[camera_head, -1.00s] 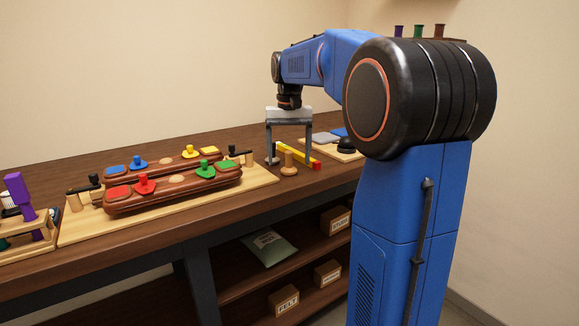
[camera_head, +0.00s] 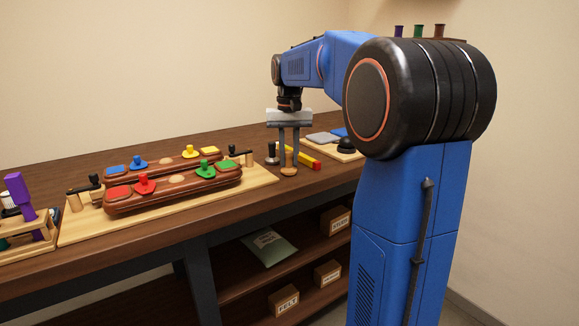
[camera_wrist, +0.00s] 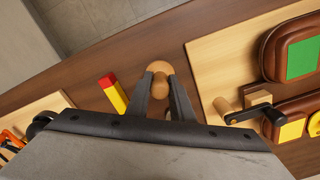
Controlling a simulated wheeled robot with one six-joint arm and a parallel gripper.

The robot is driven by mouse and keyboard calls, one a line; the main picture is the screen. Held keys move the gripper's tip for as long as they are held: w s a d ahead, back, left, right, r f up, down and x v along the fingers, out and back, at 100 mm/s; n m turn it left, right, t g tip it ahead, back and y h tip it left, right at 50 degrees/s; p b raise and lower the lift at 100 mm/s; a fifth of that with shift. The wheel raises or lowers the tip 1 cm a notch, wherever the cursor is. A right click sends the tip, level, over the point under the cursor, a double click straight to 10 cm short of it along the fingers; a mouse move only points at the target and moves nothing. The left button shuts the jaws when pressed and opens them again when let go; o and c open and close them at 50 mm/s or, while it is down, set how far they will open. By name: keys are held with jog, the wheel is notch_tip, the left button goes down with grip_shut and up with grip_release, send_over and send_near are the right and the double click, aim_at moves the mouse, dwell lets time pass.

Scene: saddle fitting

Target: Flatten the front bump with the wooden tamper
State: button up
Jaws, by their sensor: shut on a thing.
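The wooden tamper (camera_head: 289,170) stands upright on the bench to the right of the saddle board, and its round light-wood head shows in the wrist view (camera_wrist: 160,68). My gripper (camera_head: 289,150) points down over it and is shut on its handle; the two fingers also show on either side of it in the wrist view (camera_wrist: 161,92). Two brown leather saddle pieces lie on the board. The front one (camera_head: 190,188) has a pale round bump (camera_head: 176,178) between its red and green patches. The rear one (camera_head: 150,168) also has a pale round bump (camera_head: 169,161).
Clamps (camera_head: 240,155) sit at the ends of the pale board (camera_head: 258,180). A rack with a purple-handled tool (camera_head: 18,190) stands at the far left.

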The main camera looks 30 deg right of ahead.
dwell(0.3)
jog(key=shift+r, duration=2.45)
